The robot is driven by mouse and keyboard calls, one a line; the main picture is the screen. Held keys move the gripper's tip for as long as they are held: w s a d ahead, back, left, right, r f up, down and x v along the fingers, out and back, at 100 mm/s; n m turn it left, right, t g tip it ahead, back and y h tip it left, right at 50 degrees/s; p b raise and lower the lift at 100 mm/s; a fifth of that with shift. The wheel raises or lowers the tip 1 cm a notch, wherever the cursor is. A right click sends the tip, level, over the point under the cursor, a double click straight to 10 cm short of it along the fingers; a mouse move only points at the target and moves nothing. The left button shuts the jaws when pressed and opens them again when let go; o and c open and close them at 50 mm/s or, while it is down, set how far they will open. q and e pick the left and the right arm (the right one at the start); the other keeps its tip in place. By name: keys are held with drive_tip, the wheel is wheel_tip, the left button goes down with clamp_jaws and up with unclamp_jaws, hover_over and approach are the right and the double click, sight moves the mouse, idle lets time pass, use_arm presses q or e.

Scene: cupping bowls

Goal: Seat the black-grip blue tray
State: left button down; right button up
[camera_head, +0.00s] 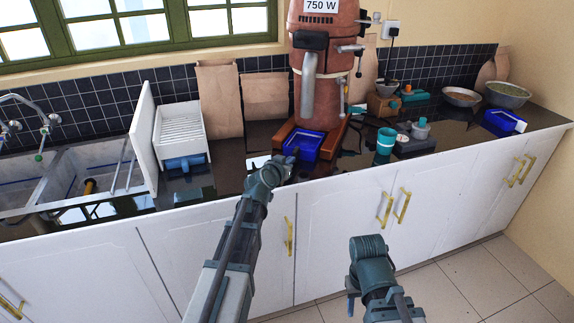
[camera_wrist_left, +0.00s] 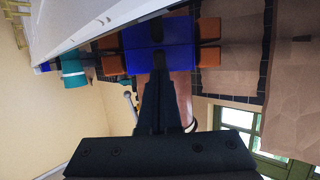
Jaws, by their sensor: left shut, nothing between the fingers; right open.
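The blue tray (camera_head: 304,144) sits low between the brown wooden feet of the roaster. My left gripper (camera_head: 288,158) is shut and empty at the front of the tray. Its closed fingers (camera_wrist_left: 160,72) overlap the tray in the left wrist view; I cannot tell whether they touch it. The tray's back end is hidden under the roaster. My right gripper (camera_head: 352,298) is open and low, in front of the cabinets, away from the tray.
The roaster (camera_head: 322,85) stands on the dark counter. A white rack (camera_head: 180,134) stands left, a teal cup (camera_head: 386,141) and grey scale (camera_head: 414,140) right. Another blue tray (camera_head: 503,122) with a white front and bowls (camera_head: 462,97) are farther right. A sink (camera_head: 75,170) is far left.

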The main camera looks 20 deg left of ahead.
use_arm(q)
drive_tip(key=shift+w, duration=0.1)
idle(0.3)
drive_tip(key=shift+w+d, duration=0.1)
drive_tip(key=shift+w, duration=1.15)
drive_tip(key=shift+p+v, duration=1.05)
drive_tip(key=shift+v, duration=2.35)
drive_tip(key=shift+w+r, duration=0.1)
